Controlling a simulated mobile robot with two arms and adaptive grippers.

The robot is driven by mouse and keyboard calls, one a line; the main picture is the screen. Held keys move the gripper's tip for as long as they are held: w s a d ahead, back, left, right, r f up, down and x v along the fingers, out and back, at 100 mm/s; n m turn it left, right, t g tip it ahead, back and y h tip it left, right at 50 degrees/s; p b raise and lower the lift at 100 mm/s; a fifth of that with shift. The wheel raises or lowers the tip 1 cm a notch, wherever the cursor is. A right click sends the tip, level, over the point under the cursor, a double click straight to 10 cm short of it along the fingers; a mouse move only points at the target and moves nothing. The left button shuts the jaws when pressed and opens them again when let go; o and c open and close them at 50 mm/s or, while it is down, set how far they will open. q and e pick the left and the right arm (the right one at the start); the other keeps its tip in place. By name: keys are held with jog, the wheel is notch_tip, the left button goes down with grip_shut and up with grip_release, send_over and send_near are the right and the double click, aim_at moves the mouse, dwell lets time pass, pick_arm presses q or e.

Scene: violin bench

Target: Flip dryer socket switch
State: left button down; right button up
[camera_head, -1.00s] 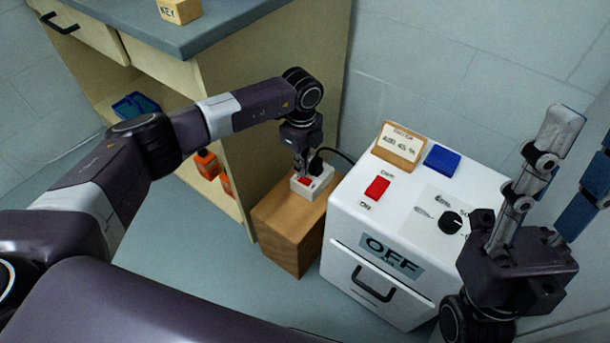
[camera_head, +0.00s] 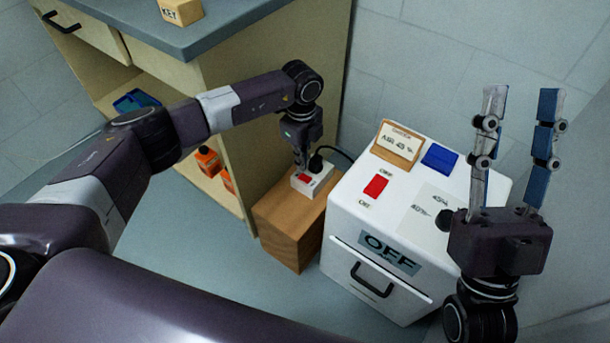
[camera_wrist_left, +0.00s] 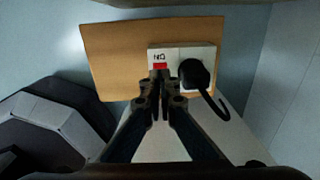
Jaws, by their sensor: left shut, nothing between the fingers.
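The dryer socket (camera_head: 313,180) is a white block on top of a wooden box (camera_head: 289,225), with a red switch (camera_head: 304,178) and a black plug (camera_head: 317,163) in it. In the left wrist view the red switch (camera_wrist_left: 160,66) shows below an "ON" mark, beside the black plug (camera_wrist_left: 194,73). My left gripper (camera_head: 301,165) is shut and empty, pointing down with its fingertips at the red switch; the fingertips (camera_wrist_left: 160,76) partly hide it, and contact is unclear. My right gripper (camera_head: 518,92) is open, empty and raised at the right.
A white dryer cabinet (camera_head: 345,220) with an "OFF" label stands right of the wooden box. On its top are a red rocker switch (camera_head: 376,187), a blue block (camera_head: 440,159) and a wooden sign (camera_head: 397,145). A shelf unit (camera_head: 265,80) stands behind to the left.

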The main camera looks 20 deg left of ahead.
aim_at(302, 176)
pick_arm(q)
jog(key=shift+r+p, duration=0.35)
jog(key=shift+r, duration=0.1)
jog(key=shift+r+p, duration=0.4)
jog(key=shift+r, duration=0.05)
jog(key=shift+r+p, duration=0.45)
jog(key=shift+r, duration=0.2)
pick_arm(e)
jog(key=w+f+g+h, duration=0.3)
jog(key=w+f+g, duration=0.4)
jog(key=f, duration=0.5)
jog(key=shift+w+a+f+g, duration=0.3)
jog(key=shift+w+f, duration=0.1)
jog(key=shift+w, duration=0.1)
pick_arm(q)
jog(key=shift+s, duration=0.1)
